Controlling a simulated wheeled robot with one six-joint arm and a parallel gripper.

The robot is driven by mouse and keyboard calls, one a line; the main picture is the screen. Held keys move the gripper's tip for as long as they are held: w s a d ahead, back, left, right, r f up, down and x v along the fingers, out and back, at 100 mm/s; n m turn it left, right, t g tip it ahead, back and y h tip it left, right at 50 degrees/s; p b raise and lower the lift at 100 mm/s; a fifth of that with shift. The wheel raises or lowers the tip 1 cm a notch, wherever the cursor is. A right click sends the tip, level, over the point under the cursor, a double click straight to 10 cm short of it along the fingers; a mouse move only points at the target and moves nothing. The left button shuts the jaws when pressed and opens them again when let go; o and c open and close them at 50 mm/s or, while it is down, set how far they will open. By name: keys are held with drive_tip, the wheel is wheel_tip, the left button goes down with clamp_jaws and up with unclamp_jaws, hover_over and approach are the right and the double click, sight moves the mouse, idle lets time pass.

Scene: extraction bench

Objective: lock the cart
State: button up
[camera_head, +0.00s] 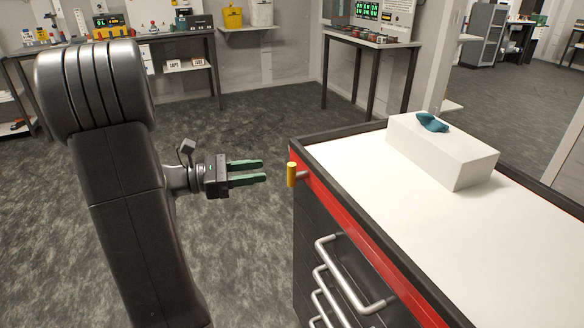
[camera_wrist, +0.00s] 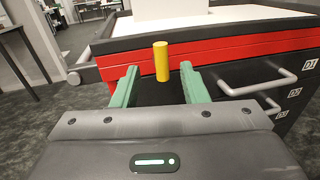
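The cart (camera_head: 345,205) has a red band, dark drawers and a white top, and stands at the right in the head view. In the wrist view the yellow knob (camera_wrist: 161,61) stands upright, centred between my fingers. My gripper (camera_head: 264,171) has green fingers, open and empty, pointing at the knob with a gap left in the head view. In the wrist view my gripper (camera_wrist: 160,88) shows its fingers widely apart, one on each side of the knob.
A white box (camera_head: 440,152) with a teal cloth-like item (camera_head: 432,122) on it stands on the cart top. Grey drawer handles (camera_head: 350,280) protrude from the cart's front. Benches with equipment line the far wall. The floor behind my gripper is clear.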

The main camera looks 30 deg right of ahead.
sight(292, 164)
drive_tip(key=x, duration=0.9)
drive_tip(key=shift+s+d+b, duration=0.1)
drive_tip(key=shift+d+b, duration=0.1)
drive_tip(key=shift+b, duration=0.2)
clamp_jaws()
